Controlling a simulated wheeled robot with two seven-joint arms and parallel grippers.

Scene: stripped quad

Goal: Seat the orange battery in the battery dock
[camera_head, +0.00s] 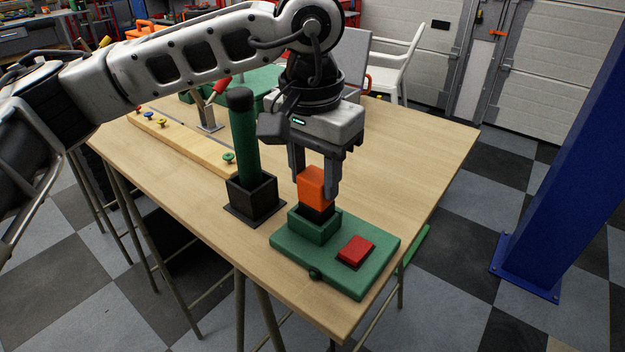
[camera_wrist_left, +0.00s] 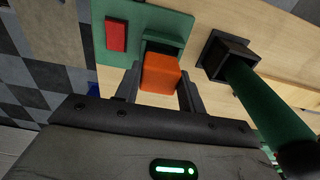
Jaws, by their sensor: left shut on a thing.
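The orange battery (camera_head: 312,187) is upright between the fingers of my left gripper (camera_head: 314,180), which is shut on it. Its dark lower end is at the mouth of the green battery dock (camera_head: 316,226), on a green base plate with a red block beside it. How deep the battery sits in the dock cannot be told. In the left wrist view the battery (camera_wrist_left: 160,72) is between the fingertips (camera_wrist_left: 158,88), with the dock (camera_wrist_left: 162,44) just beyond it. My right gripper is not in view.
A dark square holder (camera_head: 253,199) with a tall green cylinder (camera_head: 243,140) stands close left of the dock. A wooden board with coloured knobs (camera_head: 228,158) lies further left. The table (camera_head: 405,160) is clear to the right. A blue post (camera_head: 570,150) rises beyond the table.

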